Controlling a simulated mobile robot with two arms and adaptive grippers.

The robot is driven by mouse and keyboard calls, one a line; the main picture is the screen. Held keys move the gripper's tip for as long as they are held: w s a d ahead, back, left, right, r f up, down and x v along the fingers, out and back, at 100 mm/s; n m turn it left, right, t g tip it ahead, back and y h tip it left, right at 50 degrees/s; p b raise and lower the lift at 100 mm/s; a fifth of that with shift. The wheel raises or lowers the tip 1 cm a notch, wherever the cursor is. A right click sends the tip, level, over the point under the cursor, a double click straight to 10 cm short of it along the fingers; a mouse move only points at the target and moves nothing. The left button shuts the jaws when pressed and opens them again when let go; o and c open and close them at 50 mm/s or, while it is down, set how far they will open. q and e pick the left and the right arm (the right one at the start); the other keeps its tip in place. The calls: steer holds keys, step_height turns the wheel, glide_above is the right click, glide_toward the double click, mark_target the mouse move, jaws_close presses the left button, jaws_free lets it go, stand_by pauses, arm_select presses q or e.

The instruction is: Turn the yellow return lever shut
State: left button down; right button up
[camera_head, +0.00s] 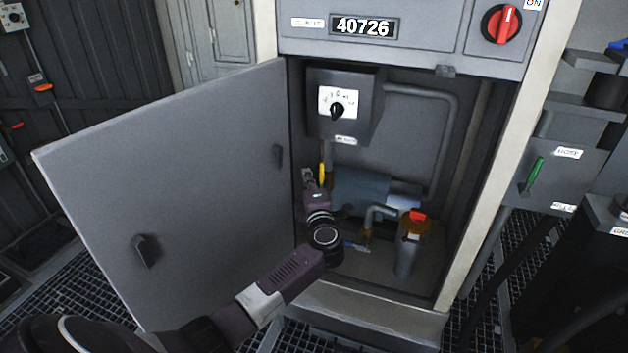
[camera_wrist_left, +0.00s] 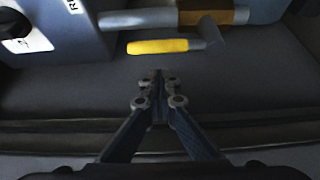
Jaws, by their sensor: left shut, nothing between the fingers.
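The yellow return lever (camera_wrist_left: 158,46) shows in the left wrist view as a yellow grip on a grey arm, lying across the picture beside a pipe with a brass-coloured section (camera_wrist_left: 205,17). In the head view a narrow strip of the yellow lever (camera_head: 322,173) shows upright inside the open cabinet, below the dial box. My left gripper (camera_wrist_left: 158,75) is shut and empty, its fingertips just short of the yellow grip with a small gap in the picture. In the head view my left gripper (camera_head: 308,175) is partly hidden by my own wrist. My right gripper is not in view.
The cabinet door (camera_head: 190,190) stands open on the left. A dial box (camera_head: 343,105) hangs above the lever. A blue-grey cylinder (camera_head: 360,188), a blue-handled valve (camera_head: 356,246) and a red-topped canister (camera_head: 409,255) are inside. A green lever (camera_head: 536,172) is outside, right.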

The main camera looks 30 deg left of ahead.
arm_select(q)
steer(key=shift+w+d, duration=0.2)
steer(key=shift+d, duration=0.25)
steer(key=shift+w+d, duration=0.2)
steer(key=shift+d, duration=0.25)
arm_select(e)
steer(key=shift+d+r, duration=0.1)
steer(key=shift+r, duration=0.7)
arm_select(q)
steer(key=shift+d, duration=0.2)
